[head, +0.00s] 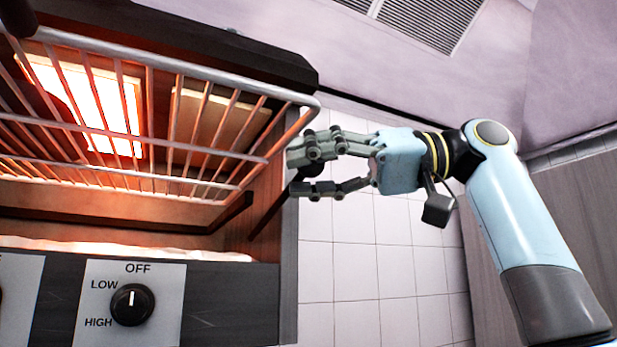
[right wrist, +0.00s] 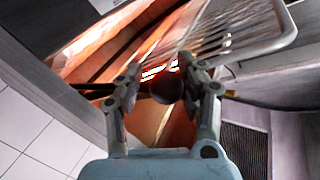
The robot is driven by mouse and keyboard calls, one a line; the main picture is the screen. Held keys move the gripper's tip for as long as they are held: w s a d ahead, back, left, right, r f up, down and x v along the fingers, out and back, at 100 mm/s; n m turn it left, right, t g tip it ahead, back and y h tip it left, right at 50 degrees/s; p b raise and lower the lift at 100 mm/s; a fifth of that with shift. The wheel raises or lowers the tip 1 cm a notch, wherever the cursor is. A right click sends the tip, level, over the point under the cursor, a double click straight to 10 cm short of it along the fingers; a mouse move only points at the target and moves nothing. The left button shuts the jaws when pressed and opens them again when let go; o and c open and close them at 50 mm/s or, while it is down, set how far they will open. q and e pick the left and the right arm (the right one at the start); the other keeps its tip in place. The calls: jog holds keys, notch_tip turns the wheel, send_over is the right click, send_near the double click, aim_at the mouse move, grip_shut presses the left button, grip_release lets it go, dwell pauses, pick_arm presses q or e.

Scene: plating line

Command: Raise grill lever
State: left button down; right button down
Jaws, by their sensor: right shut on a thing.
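The grill lever (head: 268,216) is a dark bar at the right side of the grill, sloping up towards my right gripper (head: 298,168). Its dark round knob (right wrist: 166,88) sits between the two fingers of the right gripper (right wrist: 165,80) in the right wrist view. The right gripper is shut on this knob, with one finger on each side. My left gripper is not in view.
A control knob (head: 132,304) marked OFF, LOW and HIGH is on the front panel. Tiled surface (head: 350,260) shows right of the grill.

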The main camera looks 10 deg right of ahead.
jog(key=shift+w+r+p, duration=0.2)
jog(key=shift+r+p, duration=0.15)
jog(key=shift+r, duration=0.5)
jog(key=shift+w+r+p, duration=0.2)
jog(key=shift+r+p, duration=0.15)
jog(key=shift+r, duration=0.45)
jog(key=shift+c, duration=2.4)
grip_release()
jog(key=shift+d, duration=0.1)
jog(key=d, duration=1.1)
jog(key=shift+d+r, duration=0.35)
jog(key=shift+d, duration=0.05)
jog(key=shift+s, duration=0.1)
